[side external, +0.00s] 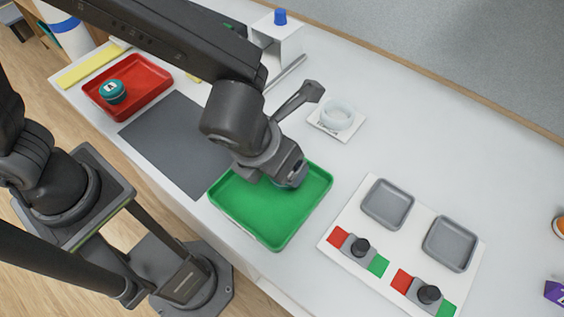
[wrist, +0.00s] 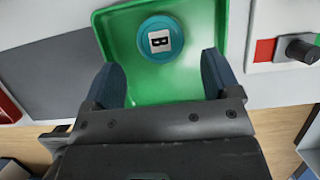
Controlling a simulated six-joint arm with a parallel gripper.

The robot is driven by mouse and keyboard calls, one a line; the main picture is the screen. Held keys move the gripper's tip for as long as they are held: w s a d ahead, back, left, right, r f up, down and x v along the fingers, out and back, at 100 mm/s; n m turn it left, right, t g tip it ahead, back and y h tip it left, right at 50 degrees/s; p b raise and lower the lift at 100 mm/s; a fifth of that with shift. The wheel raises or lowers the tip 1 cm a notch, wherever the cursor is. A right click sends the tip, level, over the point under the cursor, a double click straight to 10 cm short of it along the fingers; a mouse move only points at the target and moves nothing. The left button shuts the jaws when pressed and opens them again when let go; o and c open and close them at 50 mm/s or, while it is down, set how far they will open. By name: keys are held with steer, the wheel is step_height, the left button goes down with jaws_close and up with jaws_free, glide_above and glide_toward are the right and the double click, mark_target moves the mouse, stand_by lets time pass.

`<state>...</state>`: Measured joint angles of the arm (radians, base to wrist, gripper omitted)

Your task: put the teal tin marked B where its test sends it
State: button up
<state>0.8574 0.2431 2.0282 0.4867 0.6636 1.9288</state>
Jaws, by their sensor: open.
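The teal tin marked B (wrist: 168,60) sits in the green tray, its label facing up and turned sideways in the wrist view. The green tray (side external: 250,215) also shows in the wrist view (wrist: 102,20). My gripper (wrist: 160,68) is open over this tray, its two blue fingers apart on either side of the tin's near edge; I cannot tell whether they touch it. In the side view my gripper (side external: 288,178) is low over the tray's far end and hides the tin. Another teal tin (side external: 113,91), its label probably an A, sits in the red tray (side external: 150,75).
A dark grey mat (side external: 175,140) lies between the trays. A white board (side external: 365,215) at the right carries two grey dishes (side external: 387,203) (side external: 450,243) and two black knobs (side external: 360,246) (side external: 428,293) between red and green patches. A pale ring (side external: 338,115) sits behind the green tray.

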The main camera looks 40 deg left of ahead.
steer(key=v, duration=0.6)
steer(key=s+a+r+m, duration=0.2)
steer(key=a+m, duration=1)
steer(key=m, duration=0.6)
steer(key=s+a+r+m+t, duration=0.1)
steer(key=a+r+m, duration=0.4)
steer(key=a+m, duration=0.7)
steer(key=s+m, duration=0.1)
steer(key=m, duration=0.5)
steer(key=shift+a+r, duration=0.15)
steer(key=shift+a, duration=0.2)
steer(key=shift+w, duration=0.1)
steer(key=shift+c, duration=0.3)
